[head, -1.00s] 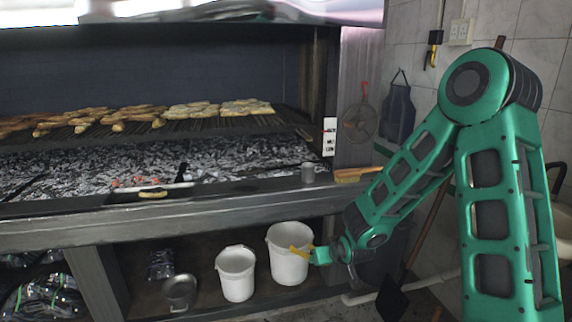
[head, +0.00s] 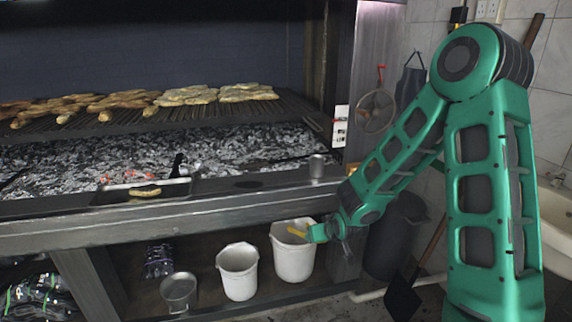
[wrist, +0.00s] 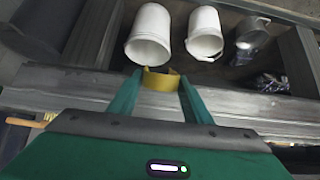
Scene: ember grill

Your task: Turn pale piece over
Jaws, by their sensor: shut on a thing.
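Several pieces of meat lie on the grill grate (head: 160,122). The rightmost pieces, such as this pale piece (head: 248,92), look lighter than the browner ones at left; I cannot tell which one is meant. My gripper (head: 304,232) hangs low in front of the shelf under the grill, well below and right of the meat. It is shut on a yellow thing (head: 297,231), seen in the wrist view as a short yellow bracket (wrist: 160,80) between the green fingers. What the yellow thing belongs to is unclear.
White buckets (head: 237,272) and (head: 294,262) and a metal pot (head: 179,291) stand on the lower shelf. A metal cup (head: 317,168) and a tray (head: 110,198) with a browned piece (head: 145,190) are on the front ledge. Glowing coals (head: 130,176) lie under the grate.

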